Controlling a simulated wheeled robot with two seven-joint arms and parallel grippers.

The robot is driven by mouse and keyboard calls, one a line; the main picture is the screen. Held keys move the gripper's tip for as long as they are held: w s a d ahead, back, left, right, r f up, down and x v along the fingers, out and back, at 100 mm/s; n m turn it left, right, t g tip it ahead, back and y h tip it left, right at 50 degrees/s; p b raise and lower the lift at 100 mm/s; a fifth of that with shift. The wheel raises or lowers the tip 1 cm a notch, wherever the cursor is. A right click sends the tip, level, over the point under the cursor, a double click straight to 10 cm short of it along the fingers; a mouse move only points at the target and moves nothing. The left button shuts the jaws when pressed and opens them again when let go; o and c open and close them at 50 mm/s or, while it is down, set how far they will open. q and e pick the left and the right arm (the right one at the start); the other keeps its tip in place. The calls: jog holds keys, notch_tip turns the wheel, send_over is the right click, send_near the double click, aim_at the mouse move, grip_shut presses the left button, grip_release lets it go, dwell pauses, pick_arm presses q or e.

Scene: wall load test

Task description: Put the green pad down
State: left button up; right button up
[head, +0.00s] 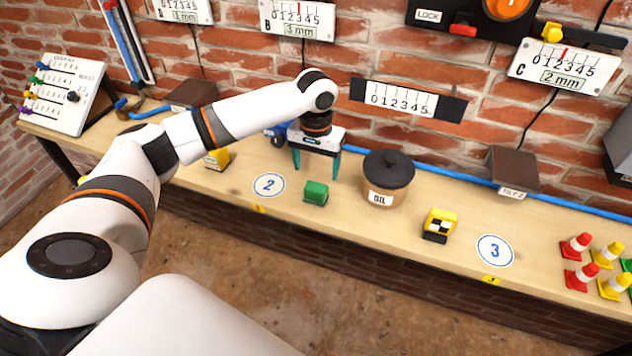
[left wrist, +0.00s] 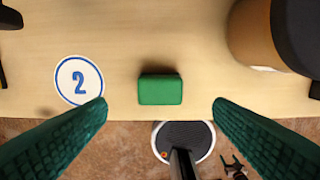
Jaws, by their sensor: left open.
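The green pad (head: 316,193) rests on the wooden bench, between the round mark 2 (head: 269,185) and the oil pot (head: 387,178). My left gripper (head: 316,172) is above the bench close to the pad, with its green fingers spread apart. In the left wrist view the pad (left wrist: 160,89) lies between and ahead of the two open fingers (left wrist: 159,108), touching neither. The mark 2 (left wrist: 79,80) shows left of the pad there.
The oil pot stands just right of my left gripper. A yellow block with a checker mark (head: 440,225) sits by mark 3 (head: 495,251). Several red and yellow cones (head: 578,247) stand at the right. The bench's front edge is close to the pad.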

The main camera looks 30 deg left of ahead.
aim_at(316, 186)
pick_arm(q)
notch_tip(316, 186, up, 4)
jog(key=shift+f, duration=0.25)
dwell(0.4)
